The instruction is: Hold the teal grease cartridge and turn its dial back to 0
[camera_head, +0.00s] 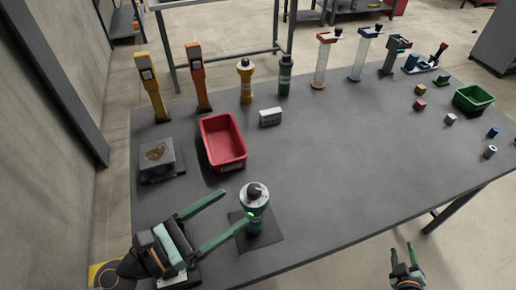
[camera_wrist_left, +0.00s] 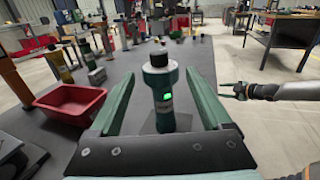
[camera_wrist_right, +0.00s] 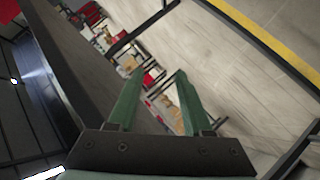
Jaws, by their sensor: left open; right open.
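The teal grease cartridge (camera_head: 256,222) stands upright on a dark square mat (camera_head: 270,243) near the table's front edge. It has a pale upper collar and a dark dial (camera_head: 254,190) on top; the dial's reading is too small to tell. In the left wrist view the cartridge (camera_wrist_left: 163,104) shows a lit green spot and stands between my open fingers, with gaps on both sides. My left gripper (camera_head: 226,214) is open and low at the cartridge's left. My right gripper (camera_head: 402,250) is open and empty, off the table's front right edge; its fingers also show in the right wrist view (camera_wrist_right: 154,90).
A red bin (camera_head: 222,163) and a grey block-like device (camera_head: 158,158) stand behind my left gripper. A yellow cartridge (camera_head: 246,90), a dark green one (camera_head: 285,85) and other tools line the back. A green bin (camera_head: 473,98) and small blocks lie right. The table's centre is clear.

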